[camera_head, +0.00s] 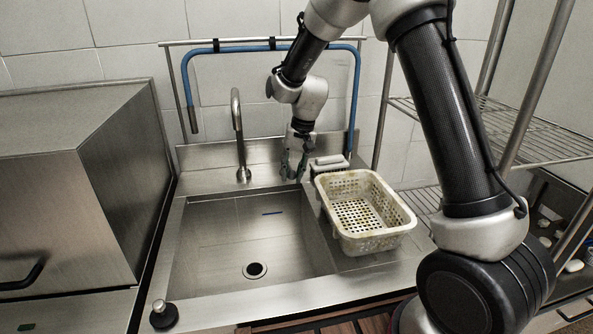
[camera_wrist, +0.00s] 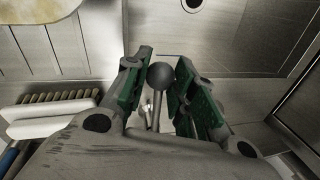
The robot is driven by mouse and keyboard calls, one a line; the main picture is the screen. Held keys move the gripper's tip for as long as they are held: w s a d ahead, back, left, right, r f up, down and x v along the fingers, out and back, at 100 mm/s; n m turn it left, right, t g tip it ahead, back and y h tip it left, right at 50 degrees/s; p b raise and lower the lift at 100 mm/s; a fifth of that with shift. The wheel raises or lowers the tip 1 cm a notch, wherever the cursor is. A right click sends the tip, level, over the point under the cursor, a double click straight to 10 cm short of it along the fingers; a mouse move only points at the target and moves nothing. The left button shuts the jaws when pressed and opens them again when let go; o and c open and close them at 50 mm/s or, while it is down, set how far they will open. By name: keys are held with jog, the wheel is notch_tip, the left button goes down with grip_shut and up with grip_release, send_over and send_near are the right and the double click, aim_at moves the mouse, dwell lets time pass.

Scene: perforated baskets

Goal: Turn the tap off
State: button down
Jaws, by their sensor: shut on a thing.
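The metal gooseneck tap (camera_head: 239,135) stands upright at the back edge of the steel sink (camera_head: 215,225). No water stream shows below its spout. My gripper (camera_head: 295,170) points down at the sink's back edge, to the right of the tap. In the wrist view, the round grey knob of the tap lever (camera_wrist: 161,75) sits between the green-padded fingers of my gripper (camera_wrist: 158,88). The fingers are shut on it, with the thin stem running down behind the knob. In the head view the lever is hidden by the fingers.
A white perforated basket (camera_head: 365,205) stands on the right drainboard, close to my gripper. A brush (camera_wrist: 50,112) lies behind it. A blue hose (camera_head: 352,100) hangs from a rail at the back. A steel box (camera_head: 75,180) stands left. The basin is open.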

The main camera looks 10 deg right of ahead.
jog(key=shift+w+a+r, duration=0.1)
dwell(0.3)
jog(key=c, duration=1.4)
grip_release()
jog(key=shift+c, duration=0.2)
notch_tip(320, 180, up, 12)
jog(key=d, duration=0.2)
jog(key=shift+s, duration=0.25)
jog(key=shift+d, duration=0.1)
jog(key=s+d+r+t, duration=0.1)
jog(key=s+d+r, duration=0.1)
jog(key=s+d, duration=0.4)
jog(key=s+d+r+n+t+h, duration=0.1)
jog(key=s+d+r, duration=0.2)
jog(key=s, duration=1.2)
jog(key=s+d+r+n+t+h, duration=0.1)
jog(key=s+d+r+t, duration=0.1)
jog(key=s+d, duration=0.8)
jog(key=shift+s+r, duration=0.2)
jog(key=shift+s, duration=0.35)
